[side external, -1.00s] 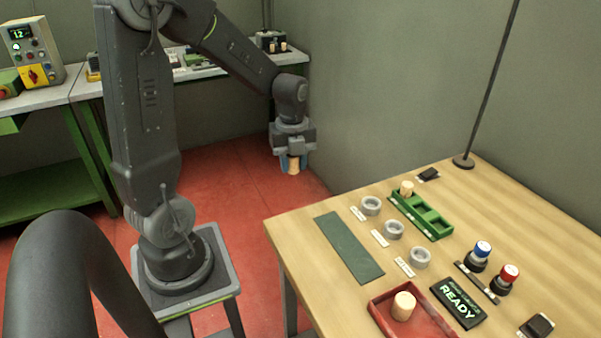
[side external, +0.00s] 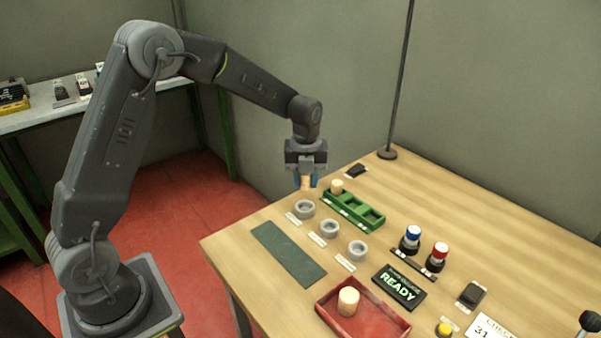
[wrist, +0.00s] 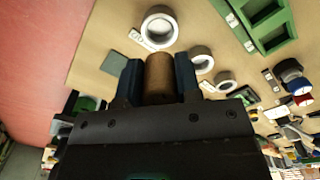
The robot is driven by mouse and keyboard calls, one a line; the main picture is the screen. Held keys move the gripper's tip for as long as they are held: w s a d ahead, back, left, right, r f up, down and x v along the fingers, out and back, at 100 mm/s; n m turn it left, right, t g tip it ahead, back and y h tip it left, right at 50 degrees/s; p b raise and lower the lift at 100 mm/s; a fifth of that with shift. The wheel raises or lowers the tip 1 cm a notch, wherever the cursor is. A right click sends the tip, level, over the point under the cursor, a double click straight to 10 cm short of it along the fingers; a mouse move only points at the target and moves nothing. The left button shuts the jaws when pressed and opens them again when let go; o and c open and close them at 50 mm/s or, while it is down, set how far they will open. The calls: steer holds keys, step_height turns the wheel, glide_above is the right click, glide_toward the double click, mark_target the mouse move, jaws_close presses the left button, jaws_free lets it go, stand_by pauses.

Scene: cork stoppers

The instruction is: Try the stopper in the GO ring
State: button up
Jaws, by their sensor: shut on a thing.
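My gripper (side external: 306,180) is shut on a tan cork stopper (side external: 304,184), held upright above the table near its far left edge. The wrist view also shows the stopper (wrist: 159,73) between two blue fingers. Three grey rings stand in a row on the table: a far ring (side external: 304,209), a middle ring (side external: 329,227) and a near ring (side external: 357,250).
A green compartment tray (side external: 372,222) holds a stopper (side external: 337,187) at its far end. A red tray (side external: 384,326) holds another stopper (side external: 348,300). A blue button (side external: 412,234), a red button (side external: 439,250) and a READY display (side external: 399,287) stand right. A dark green mat (side external: 288,254) lies bare.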

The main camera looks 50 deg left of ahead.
steer(key=shift+f, duration=2.4)
steer(key=shift+f, duration=0.6)
steer(key=o, duration=1)
steer(key=shift+c, duration=0.2)
step_height(320, 180, up, 13)
steer(key=shift+f, duration=0.1)
steer(key=shift+r, duration=0.55)
